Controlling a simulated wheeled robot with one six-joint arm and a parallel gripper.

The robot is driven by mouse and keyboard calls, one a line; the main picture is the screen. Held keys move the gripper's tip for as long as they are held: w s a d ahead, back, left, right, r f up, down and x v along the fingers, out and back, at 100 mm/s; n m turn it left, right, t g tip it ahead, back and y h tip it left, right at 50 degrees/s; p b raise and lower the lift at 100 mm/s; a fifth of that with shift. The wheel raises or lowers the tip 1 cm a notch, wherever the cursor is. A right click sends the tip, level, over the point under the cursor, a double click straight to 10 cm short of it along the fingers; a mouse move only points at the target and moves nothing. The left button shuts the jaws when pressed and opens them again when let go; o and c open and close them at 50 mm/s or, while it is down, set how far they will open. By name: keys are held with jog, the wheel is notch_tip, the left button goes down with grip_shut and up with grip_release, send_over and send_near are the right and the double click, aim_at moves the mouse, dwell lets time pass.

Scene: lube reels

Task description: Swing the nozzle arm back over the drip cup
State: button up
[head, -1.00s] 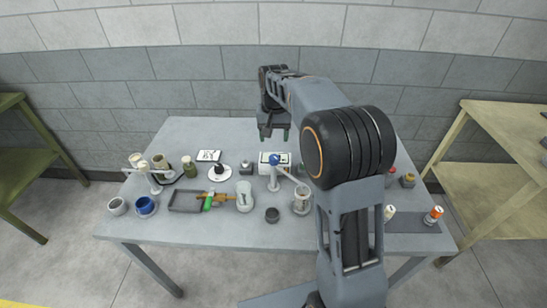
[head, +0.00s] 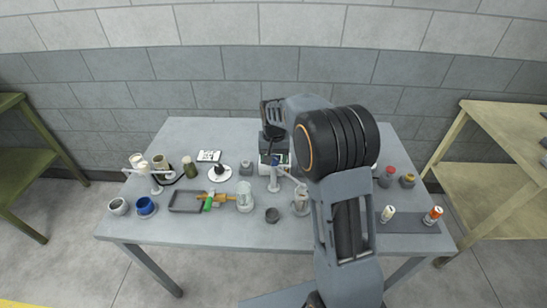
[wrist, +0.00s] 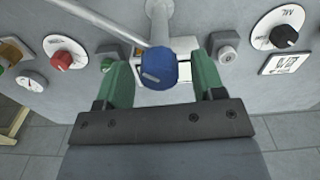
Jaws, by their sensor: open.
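The nozzle arm is a thin grey rod (wrist: 100,22) on a grey post (head: 273,183) with a blue cap (wrist: 158,68). In the head view my arm partly hides the gripper and the cap.
A dark mat (head: 408,222) with small bottles is at the right.

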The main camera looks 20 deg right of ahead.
grip_shut()
dwell(0.4)
